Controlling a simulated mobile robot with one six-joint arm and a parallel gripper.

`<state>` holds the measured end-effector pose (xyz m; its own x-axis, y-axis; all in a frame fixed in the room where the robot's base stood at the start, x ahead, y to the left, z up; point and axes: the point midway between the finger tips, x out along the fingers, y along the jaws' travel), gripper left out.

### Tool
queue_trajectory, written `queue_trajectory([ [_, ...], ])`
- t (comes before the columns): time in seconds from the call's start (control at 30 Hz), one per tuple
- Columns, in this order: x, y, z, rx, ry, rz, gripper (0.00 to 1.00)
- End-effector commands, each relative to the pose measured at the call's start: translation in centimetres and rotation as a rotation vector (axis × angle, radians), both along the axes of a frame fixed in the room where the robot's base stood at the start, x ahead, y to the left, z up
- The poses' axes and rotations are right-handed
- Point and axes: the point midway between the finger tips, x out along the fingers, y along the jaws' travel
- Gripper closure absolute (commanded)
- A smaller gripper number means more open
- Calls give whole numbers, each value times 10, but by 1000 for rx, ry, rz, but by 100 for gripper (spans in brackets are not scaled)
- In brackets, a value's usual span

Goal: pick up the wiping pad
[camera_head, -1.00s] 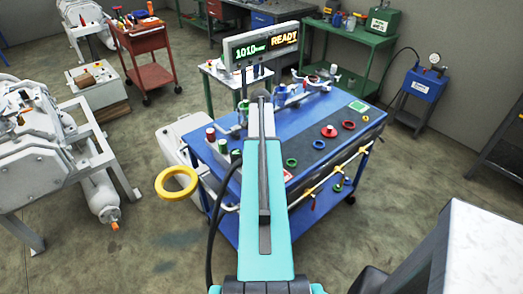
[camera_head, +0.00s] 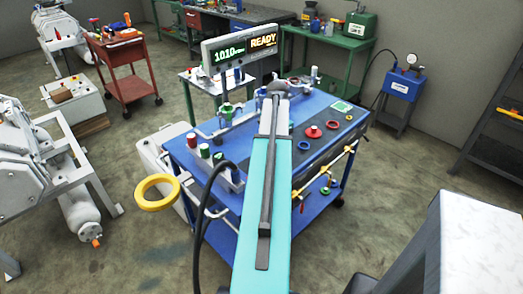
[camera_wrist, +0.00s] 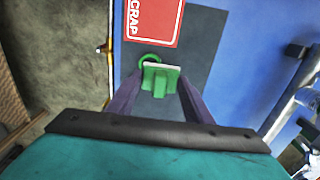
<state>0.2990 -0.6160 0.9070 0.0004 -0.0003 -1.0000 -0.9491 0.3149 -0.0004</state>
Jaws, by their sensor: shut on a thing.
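In the wrist view, the wiping pad (camera_wrist: 160,82) is a small green block with a white strip along its far edge. It sits between the two dark purple fingers of my gripper (camera_wrist: 160,88), which are shut on it from both sides. Below it in the picture are a dark grey mat (camera_wrist: 203,45) and the blue table top (camera_wrist: 240,75). I cannot tell how far the pad is above the mat. In the head view my arm covers the gripper and the pad.
In the head view, the blue cart (camera_head: 185,150) carries jars, coloured rings and a red knob (camera_head: 313,132). A yellow ring (camera_head: 157,193) is at its left; a white-topped block (camera_head: 475,235) stands front right.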

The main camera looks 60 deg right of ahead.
Motion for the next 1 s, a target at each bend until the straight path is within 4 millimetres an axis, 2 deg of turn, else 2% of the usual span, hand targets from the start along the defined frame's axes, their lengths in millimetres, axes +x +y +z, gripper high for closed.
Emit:
queue_trajectory([
  [0.1, -17, -5, 1, 0, 0, -2, 76],
  [0.3, -31, -9, 3, 0, 0, -1, 76],
  [0.93, -34, -10, 4, 0, 0, -1, 76],
  [0.97, -34, -10, 4, 0, 0, -1, 59],
  [1.0, -34, -10, 4, 0, 0, -1, 66],
])
